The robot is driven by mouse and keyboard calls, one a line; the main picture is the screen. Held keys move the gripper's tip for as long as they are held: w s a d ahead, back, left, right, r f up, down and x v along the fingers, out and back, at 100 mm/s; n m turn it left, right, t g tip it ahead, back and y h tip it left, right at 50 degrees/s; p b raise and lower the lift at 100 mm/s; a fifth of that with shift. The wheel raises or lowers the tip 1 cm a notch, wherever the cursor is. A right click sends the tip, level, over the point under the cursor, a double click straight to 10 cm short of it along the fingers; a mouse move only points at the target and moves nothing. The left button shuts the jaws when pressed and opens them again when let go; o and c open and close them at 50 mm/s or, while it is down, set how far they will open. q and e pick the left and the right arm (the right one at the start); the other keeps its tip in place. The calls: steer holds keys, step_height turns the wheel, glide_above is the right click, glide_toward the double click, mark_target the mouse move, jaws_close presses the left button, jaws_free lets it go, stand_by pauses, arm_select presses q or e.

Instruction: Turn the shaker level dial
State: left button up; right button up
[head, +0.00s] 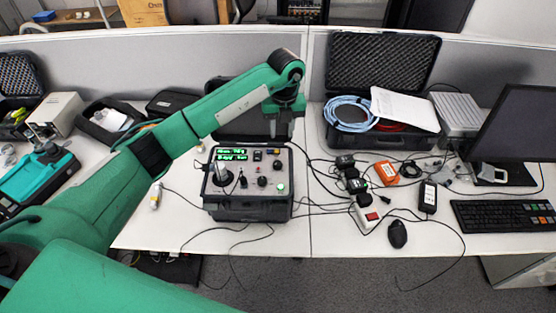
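The shaker unit (249,209) is a black case with its lid up, on the desk left of centre. Its panel has a green-lit display (232,154), a round dark piece with a post at left, and several small knobs and buttons. A dark knob (262,181) sits right of the panel's middle; I cannot tell for sure which control is the level dial. My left gripper (287,130) points down over the case's back right side, apart from the panel controls. Its fingertips are small and dark, so its opening is unclear. My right gripper is out of view.
An open case (350,75) with blue cable stands behind. A monitor and keyboard (503,215) are at right. A grey partition runs behind.

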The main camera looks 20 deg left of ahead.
mark_target(278, 163)
arm_select(q)
steer(key=f+p, duration=0.1)
steer(key=f, duration=0.3)
steer(key=f+p, duration=0.2)
steer(key=f, duration=0.2)
steer(key=a+f+p, duration=0.1)
steer(key=f, duration=0.3)
steer(key=shift+s+f+p, duration=0.15)
steer(key=shift+f+p, duration=0.15)
steer(key=shift+f, duration=0.5)
steer(key=shift+c, duration=0.2)
steer(key=c, duration=0.6)
